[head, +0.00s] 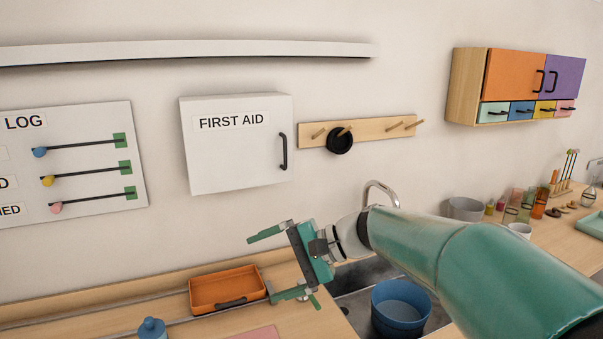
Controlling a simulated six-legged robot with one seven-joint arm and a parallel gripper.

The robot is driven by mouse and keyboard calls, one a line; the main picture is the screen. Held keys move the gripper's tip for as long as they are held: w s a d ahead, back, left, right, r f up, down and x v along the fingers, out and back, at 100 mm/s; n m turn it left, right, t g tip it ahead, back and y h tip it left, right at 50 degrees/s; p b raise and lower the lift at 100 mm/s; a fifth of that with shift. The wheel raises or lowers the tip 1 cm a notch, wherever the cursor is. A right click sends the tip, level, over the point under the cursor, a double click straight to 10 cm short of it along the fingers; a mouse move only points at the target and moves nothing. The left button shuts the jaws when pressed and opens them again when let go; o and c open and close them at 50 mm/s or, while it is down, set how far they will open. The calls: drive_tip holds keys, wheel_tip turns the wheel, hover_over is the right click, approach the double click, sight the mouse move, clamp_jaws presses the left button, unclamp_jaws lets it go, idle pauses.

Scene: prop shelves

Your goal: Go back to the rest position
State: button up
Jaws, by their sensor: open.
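My gripper (266,266) is at the end of my green arm, in the lower middle of the head view. Its two green fingers are spread wide apart, and nothing is between them. It hangs in front of the wall, below the white FIRST AID cabinet (235,160), and appears above the counter near an orange tray (227,288). The lower finger overlaps the right side of the tray in the picture; I cannot tell the gap between them. My arm comes in from the lower right and hides part of the sink and counter.
A blue pot (399,307) stands in the sink (352,305), below a faucet (381,190). A peg rail (372,131) holds a black round item (340,141). A slider board (75,165) hangs left, a colourful cupboard (514,76) right. Jars and glasses crowd the right counter.

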drive_tip(key=s+d+f+n+t+h, duration=0.2)
drive_tip(key=s+d+f+h, duration=0.2)
drive_tip(key=s+d, duration=0.6)
drive_tip(key=s+d+f+n+t+h, duration=0.2)
drive_tip(key=s+d+f+n+h, duration=0.1)
drive_tip(key=s+d+h, duration=0.6)
drive_tip(key=shift+s+d+f+t, duration=0.35)
drive_tip(key=shift+s+d, duration=0.15)
drive_tip(key=shift+d, duration=0.45)
